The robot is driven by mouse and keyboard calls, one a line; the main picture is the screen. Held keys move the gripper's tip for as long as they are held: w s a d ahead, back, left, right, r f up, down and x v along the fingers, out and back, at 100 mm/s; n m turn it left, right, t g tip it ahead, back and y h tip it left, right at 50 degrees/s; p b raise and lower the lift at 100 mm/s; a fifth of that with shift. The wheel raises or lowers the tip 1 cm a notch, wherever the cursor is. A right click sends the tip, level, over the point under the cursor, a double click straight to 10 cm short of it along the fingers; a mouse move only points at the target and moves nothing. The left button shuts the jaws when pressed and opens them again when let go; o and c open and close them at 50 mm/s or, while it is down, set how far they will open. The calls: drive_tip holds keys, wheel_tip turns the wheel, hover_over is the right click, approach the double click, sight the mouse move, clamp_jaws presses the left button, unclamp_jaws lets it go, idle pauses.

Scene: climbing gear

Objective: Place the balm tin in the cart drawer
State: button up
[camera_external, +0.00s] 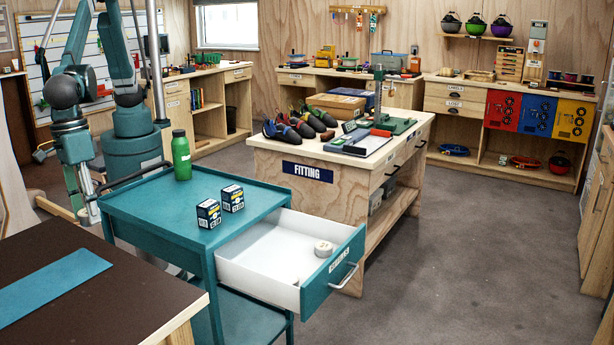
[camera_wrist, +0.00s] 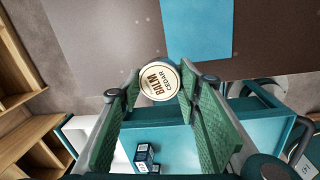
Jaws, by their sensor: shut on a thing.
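The balm tin (camera_wrist: 158,81) is round with a cream lid reading "BALM CEDAR". In the wrist view my gripper (camera_wrist: 161,83) is shut on it, with the tin between the tips of its two green-padded fingers. The teal cart (camera_external: 165,208) stands in the left foreground of the external view. Its drawer (camera_external: 262,272) is pulled open to the right, with white inside walls. A round whitish item (camera_external: 323,248) and a smaller pale item lie in it. I cannot make out my gripper or the tin in the external view.
On the cart top stand a green bottle (camera_external: 181,155) and two dark boxes (camera_external: 209,213) (camera_external: 232,198). A brown table (camera_external: 125,308) with a blue mat (camera_external: 52,284) is in front at left. The fitting bench (camera_external: 330,185) stands behind the drawer. Open floor lies to the right.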

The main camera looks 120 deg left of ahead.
drive_tip(key=w+a+n, duration=0.1)
drive_tip(key=w+a, duration=0.6)
drive_tip(key=w, duration=0.4)
drive_tip(key=n, duration=0.5)
hover_over(306, 269)
wheel_tip(306, 269, down, 13)
drive_tip(key=shift+s+y+b, duration=0.25)
drive_tip(key=shift+y+b, duration=0.05)
drive_tip(key=shift+f+b, duration=0.3)
drive_tip(key=shift+f, duration=2.85)
drive_tip(key=shift+f, duration=1.9)
